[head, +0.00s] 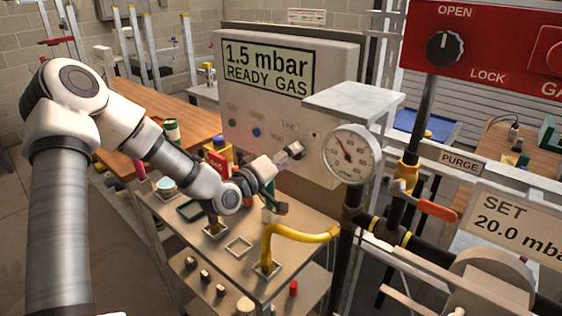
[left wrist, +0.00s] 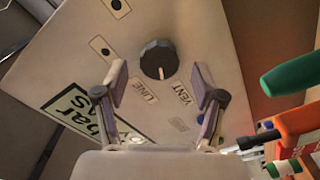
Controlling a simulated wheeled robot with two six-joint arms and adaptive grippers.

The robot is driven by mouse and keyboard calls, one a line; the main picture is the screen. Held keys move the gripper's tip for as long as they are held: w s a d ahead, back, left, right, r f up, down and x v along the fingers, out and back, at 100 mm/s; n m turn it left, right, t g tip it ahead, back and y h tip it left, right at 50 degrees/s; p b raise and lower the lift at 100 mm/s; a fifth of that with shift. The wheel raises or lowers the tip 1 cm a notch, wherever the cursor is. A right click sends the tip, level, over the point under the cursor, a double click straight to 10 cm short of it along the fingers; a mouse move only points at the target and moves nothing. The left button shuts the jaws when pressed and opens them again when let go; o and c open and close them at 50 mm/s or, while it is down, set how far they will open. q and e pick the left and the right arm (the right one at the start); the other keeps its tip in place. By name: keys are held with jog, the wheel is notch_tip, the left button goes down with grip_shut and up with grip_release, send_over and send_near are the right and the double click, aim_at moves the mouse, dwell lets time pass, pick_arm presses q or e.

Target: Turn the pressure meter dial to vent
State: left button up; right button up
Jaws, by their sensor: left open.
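The pressure meter (head: 335,66) is a pale box whose screen reads 1.5 mbar, READY GAS. Its black dial (left wrist: 158,60) shows in the left wrist view, with LINE and VENT labels beside it. The dial's white pointer lies between the two labels. My left gripper (head: 290,178) is open in front of the meter's lower panel. In the left wrist view my left gripper (left wrist: 159,76) has its fingers spread wide on either side of the dial. I see no contact, and the remaining gap is unclear. My right gripper is out of view.
A round gauge (head: 351,155) and pipes with an orange-handled valve (head: 437,209) stand right of the meter. A yellow hose (head: 300,233) rises from the cluttered cart (head: 205,262) below my arm. A red panel (head: 490,40) is at upper right.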

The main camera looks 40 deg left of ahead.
pick_arm(q)
jog(key=s, duration=0.5)
jog(key=shift+s+a, duration=0.1)
jog(key=shift+a, duration=0.1)
dwell(0.3)
